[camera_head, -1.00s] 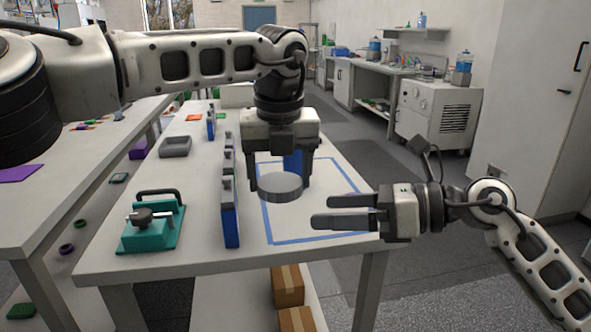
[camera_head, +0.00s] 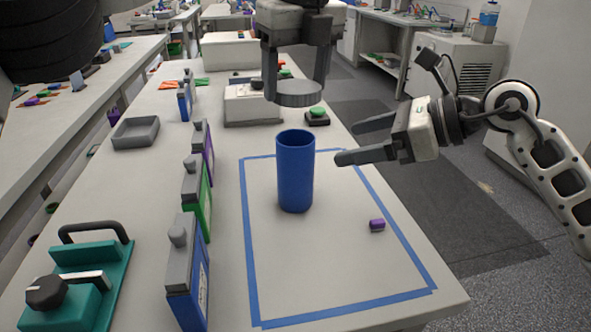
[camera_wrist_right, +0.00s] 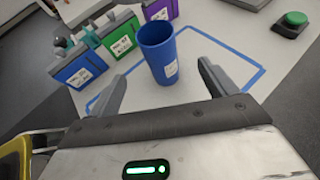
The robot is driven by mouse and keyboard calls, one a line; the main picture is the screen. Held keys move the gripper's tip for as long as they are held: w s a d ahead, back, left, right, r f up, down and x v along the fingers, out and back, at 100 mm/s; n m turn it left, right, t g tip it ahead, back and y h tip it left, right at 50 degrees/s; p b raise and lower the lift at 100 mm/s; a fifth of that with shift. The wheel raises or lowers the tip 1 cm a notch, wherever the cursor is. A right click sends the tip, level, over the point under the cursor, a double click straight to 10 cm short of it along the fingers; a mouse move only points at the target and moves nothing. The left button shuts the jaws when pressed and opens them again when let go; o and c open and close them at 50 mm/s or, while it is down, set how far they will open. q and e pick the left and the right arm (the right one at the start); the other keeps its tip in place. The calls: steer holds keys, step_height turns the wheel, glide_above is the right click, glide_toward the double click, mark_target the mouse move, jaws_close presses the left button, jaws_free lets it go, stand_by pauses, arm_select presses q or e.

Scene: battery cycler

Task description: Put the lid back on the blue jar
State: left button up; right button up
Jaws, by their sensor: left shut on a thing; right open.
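The blue jar (camera_head: 296,178) stands upright and open inside a blue taped outline on the table. It also shows in the right wrist view (camera_wrist_right: 166,60), with a white label. The round grey lid (camera_head: 299,97) is in my left gripper (camera_head: 296,84), whose two fingers are shut on its sides. In the head view the lid appears above the jar's mouth, apart from it; I cannot tell whether it is directly over it. My right gripper (camera_head: 350,141) is open and empty, to the right of the jar. In its wrist view (camera_wrist_right: 162,88), the jar appears between and beyond the fingers.
A row of upright blue, green (camera_head: 201,200) and purple cases stands left of the taped area. A teal device (camera_head: 75,285) is at the front left. A small purple cylinder (camera_head: 377,225) lies right of the jar. A green button (camera_head: 317,113) sits behind.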

mark_target(296, 156)
arm_select(q)
steer(key=shift+s, duration=0.15)
arm_select(e)
steer(key=x, duration=1.2)
steer(key=shift+s, duration=0.15)
steer(key=c, duration=1.5)
arm_select(q)
steer(key=shift+f, duration=2.5)
arm_select(e)
steer(key=shift+o, duration=0.2)
